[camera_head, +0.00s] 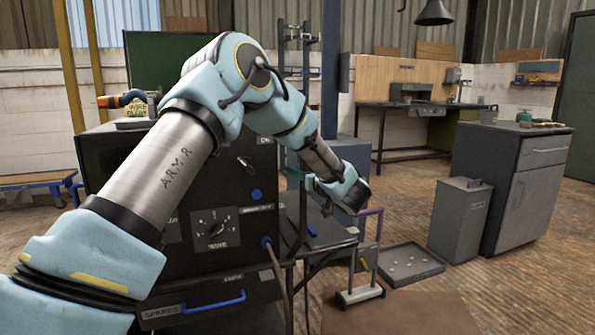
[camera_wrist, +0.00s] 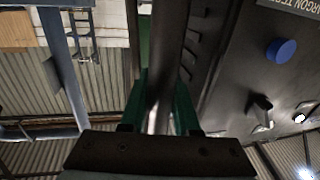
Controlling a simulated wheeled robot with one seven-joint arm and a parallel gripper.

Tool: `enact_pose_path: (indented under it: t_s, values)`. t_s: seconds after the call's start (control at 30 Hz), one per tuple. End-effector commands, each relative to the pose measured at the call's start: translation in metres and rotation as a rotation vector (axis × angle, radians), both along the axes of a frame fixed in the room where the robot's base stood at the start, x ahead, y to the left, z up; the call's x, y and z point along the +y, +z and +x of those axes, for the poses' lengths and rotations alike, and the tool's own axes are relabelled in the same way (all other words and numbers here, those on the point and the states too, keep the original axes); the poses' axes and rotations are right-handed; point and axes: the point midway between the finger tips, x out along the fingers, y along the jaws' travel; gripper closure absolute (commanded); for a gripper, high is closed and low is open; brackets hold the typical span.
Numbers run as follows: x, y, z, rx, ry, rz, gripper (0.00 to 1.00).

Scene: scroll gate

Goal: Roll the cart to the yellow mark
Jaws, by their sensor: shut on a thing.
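A black welder-like cabinet (camera_head: 180,215), which looks like the cart, stands left of centre in the head view. My arm hides part of its front; its wheels are not visible. My gripper (camera_head: 297,180) is at the cabinet's right side, largely hidden behind my wrist. In the wrist view its green fingers (camera_wrist: 160,100) are shut on a dark bar (camera_wrist: 168,55). The bar runs close beside the cabinet's dark panel (camera_wrist: 235,60), which carries a blue knob (camera_wrist: 281,50). I cannot make out a yellow floor mark.
A small trolley with a purple handle (camera_head: 369,211) stands right of the cabinet. Behind it lie a shallow tray (camera_head: 400,281) and a grey bin (camera_head: 459,220), beside a grey cabinet (camera_head: 510,185). A brown mat (camera_head: 405,315) lies in front. Floor at the right is open.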

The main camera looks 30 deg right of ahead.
Motion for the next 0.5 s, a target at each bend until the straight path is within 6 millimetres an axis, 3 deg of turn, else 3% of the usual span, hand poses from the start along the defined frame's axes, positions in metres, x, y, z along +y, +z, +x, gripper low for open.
enact_pose_path:
  t_s: [0.5]
  values:
    - [0.0003, 0.0016, -0.0079, 0.001, -0.001, 0.002, 1.0]
